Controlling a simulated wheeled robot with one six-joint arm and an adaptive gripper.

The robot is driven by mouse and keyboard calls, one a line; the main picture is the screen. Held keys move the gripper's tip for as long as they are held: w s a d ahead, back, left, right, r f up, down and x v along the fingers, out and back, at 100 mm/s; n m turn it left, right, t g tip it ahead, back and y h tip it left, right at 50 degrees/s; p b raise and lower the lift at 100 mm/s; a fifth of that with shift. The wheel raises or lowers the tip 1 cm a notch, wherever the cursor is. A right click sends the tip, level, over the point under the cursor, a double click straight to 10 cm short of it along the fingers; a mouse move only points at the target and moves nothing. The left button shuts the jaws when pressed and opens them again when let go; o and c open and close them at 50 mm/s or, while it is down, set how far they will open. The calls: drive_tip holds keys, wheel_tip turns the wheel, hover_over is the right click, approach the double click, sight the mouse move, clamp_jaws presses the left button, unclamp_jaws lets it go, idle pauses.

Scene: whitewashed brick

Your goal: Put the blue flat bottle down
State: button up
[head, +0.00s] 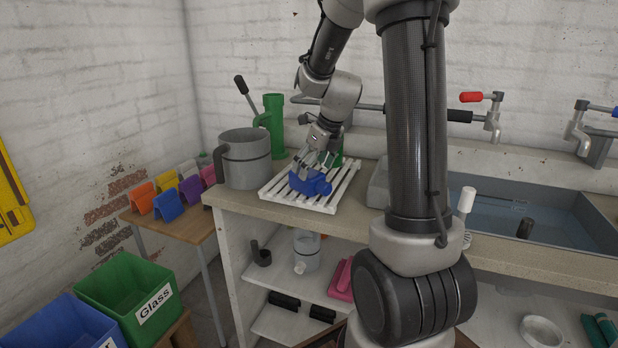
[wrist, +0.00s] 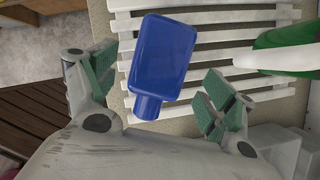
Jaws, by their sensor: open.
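The blue flat bottle (head: 309,184) lies on its flat side on a white slatted rack (head: 331,201) on the counter. In the wrist view the bottle (wrist: 163,54) has its neck toward my gripper, and the rack (wrist: 228,28) shows under it. My gripper (head: 316,160) is just above the bottle in the head view. In the wrist view its two green-padded fingers (wrist: 155,92) are spread wide, one on each side of the bottle, with gaps between pads and bottle. Nothing is held.
A green object (wrist: 290,42) with a white part stands on the rack's right side. A large grey pot (head: 243,160) and a tall green cylinder (head: 274,125) stand left of and behind the rack. A sink (head: 520,220) with taps is at the right. Bare counter (head: 285,212) lies in front.

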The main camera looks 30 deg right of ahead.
sight(319, 180)
drive_tip(key=v, duration=0.6)
drive_tip(key=shift+r, duration=0.1)
drive_tip(key=s+a+r+n, duration=0.2)
drive_tip(key=s+a+n, duration=0.1)
drive_tip(key=s+n, duration=0.9)
drive_tip(key=s+a+r+n+h, duration=0.1)
drive_tip(key=s+a+n, duration=0.3)
drive_tip(key=s+n, duration=0.8)
drive_tip(key=r+n, duration=0.1)
drive_tip(key=n, duration=0.7)
drive_tip(key=shift+s+r+n, duration=0.25)
drive_tip(key=shift+n, duration=0.15)
